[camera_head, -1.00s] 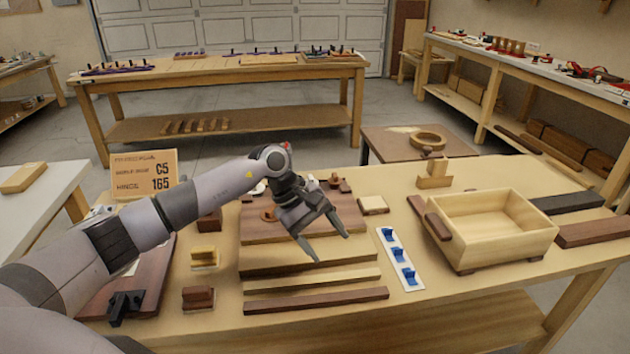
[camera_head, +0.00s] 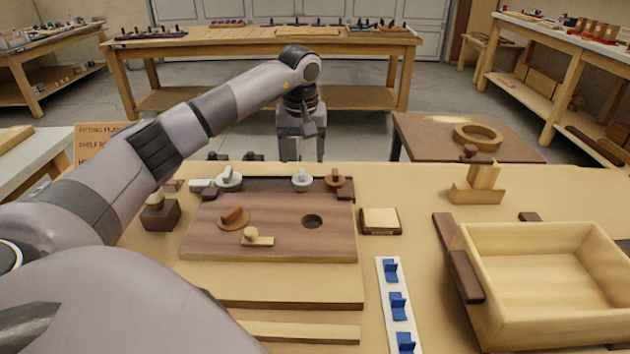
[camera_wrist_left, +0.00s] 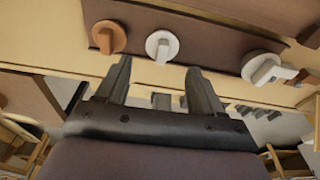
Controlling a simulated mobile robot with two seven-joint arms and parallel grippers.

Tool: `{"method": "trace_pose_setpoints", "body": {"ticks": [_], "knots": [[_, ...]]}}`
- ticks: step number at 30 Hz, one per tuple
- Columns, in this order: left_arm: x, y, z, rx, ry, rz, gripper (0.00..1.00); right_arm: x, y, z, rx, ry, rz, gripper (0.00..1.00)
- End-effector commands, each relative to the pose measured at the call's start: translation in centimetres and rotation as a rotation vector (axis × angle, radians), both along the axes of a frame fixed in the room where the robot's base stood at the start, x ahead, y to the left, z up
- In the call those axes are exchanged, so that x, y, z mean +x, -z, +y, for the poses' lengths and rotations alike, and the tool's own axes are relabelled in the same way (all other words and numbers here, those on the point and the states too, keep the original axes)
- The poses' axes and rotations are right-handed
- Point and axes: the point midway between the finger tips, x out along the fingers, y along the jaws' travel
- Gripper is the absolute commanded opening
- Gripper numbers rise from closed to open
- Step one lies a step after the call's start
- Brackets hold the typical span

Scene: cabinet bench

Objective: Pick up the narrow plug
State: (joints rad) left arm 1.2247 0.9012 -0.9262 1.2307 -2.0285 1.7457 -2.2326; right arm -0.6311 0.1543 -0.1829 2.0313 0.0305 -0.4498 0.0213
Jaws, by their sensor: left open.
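Several plugs with raised grips are on a dark wooden board (camera_head: 280,245); I cannot tell for certain which is the narrow one. A small white plug (camera_head: 302,181), a brown plug (camera_head: 335,178) and a larger white plug (camera_head: 228,179) are along its back edge. Another brown plug (camera_head: 234,217) and a light wood piece (camera_head: 256,238) lie nearer. My left gripper (camera_head: 303,154) is open and empty, pointing down behind the small white plug. In the left wrist view its fingers (camera_wrist_left: 158,68) are just short of that white plug (camera_wrist_left: 162,45), apart from it.
The board has an empty round hole (camera_head: 312,221). A light block on a dark base (camera_head: 380,221) sits to its right. A strip with blue clips (camera_head: 397,305) and a wooden box (camera_head: 540,245) stand further right. A brown block (camera_head: 160,213) is left of the board.

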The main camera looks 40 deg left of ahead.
Motion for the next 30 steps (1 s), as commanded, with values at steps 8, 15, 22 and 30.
{"method": "trace_pose_setpoints", "body": {"ticks": [8, 15, 22, 30], "knots": [[0.1, 3.2, 0.2, -0.001, 0.0, 0.003, 0.67, -0.3, 0.2, 0.0, 0.003, 0.0, 0.005, 0.43], [0.4, 6.5, 0.4, -0.003, -0.001, 0.002, 0.67, -0.5, 0.6, 0.0, 0.003, 0.002, 0.012, 0.43], [0.5, 6.9, 0.5, -0.001, 0.0, -0.001, 0.67, -0.5, 0.6, 0.1, 0.007, 0.004, 0.012, 0.43], [0.5, 6.9, 0.5, -0.002, -0.001, 0.0, 0.32, -0.2, 0.5, 0.1, 0.01, 0.007, 0.008, 0.43]]}}
